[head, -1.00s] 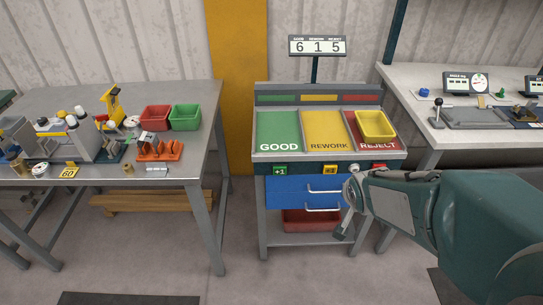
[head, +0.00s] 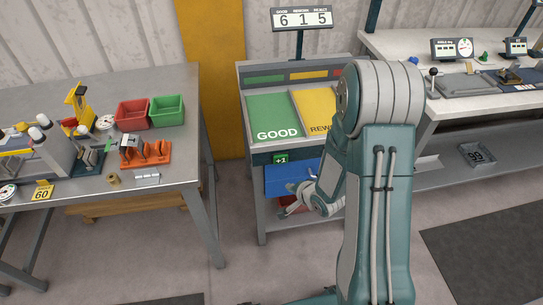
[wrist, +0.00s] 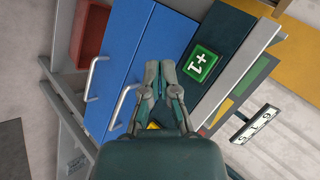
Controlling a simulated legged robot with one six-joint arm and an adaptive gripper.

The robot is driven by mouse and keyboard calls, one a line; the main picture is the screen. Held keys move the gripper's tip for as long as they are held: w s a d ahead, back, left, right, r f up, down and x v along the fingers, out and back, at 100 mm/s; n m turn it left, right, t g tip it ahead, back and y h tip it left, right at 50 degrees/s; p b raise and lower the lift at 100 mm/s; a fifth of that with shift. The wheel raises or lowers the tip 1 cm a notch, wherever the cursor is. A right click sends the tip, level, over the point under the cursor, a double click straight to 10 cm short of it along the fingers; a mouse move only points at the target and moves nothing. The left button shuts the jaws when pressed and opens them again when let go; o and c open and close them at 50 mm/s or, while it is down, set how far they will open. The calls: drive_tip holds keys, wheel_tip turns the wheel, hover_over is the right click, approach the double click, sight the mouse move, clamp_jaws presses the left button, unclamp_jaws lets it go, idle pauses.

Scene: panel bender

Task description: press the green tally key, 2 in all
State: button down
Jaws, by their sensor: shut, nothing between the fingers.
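The green tally key (head: 281,159), marked +1, sits on the front rail of the sorting stand below the GOOD panel (head: 274,118). In the wrist view the green key (wrist: 202,63) lies to the right of my fingertips and a little beyond them. My gripper (wrist: 159,66) is shut and empty, apart from the key, in front of the blue drawers (wrist: 150,38). In the head view my gripper (head: 287,198) is low in front of the stand, below the key. The tally display (head: 302,19) reads 6 1 5.
My arm hides the REJECT side of the stand in the head view. Drawer handles (wrist: 124,107) stick out near my fingers. A workbench (head: 180,88) with red and green bins stands left, and another bench (head: 400,47) stands right.

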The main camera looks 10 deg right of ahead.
approach(280, 163)
drive_tip(key=s+f+x, duration=0.1)
drive_tip(key=x, duration=0.5)
drive_tip(key=shift+w+a, duration=0.2)
drive_tip(key=shift+a, duration=0.05)
idle(0.3)
drive_tip(key=shift+f, duration=0.15)
drive_tip(key=shift+w, duration=0.15)
idle(1.0)
drive_tip(key=shift+w, duration=0.25)
drive_tip(key=shift+w, duration=0.45)
idle(0.8)
drive_tip(key=shift+s, duration=0.1)
drive_tip(key=shift+s+d, duration=0.1)
drive_tip(key=shift+s, duration=0.65)
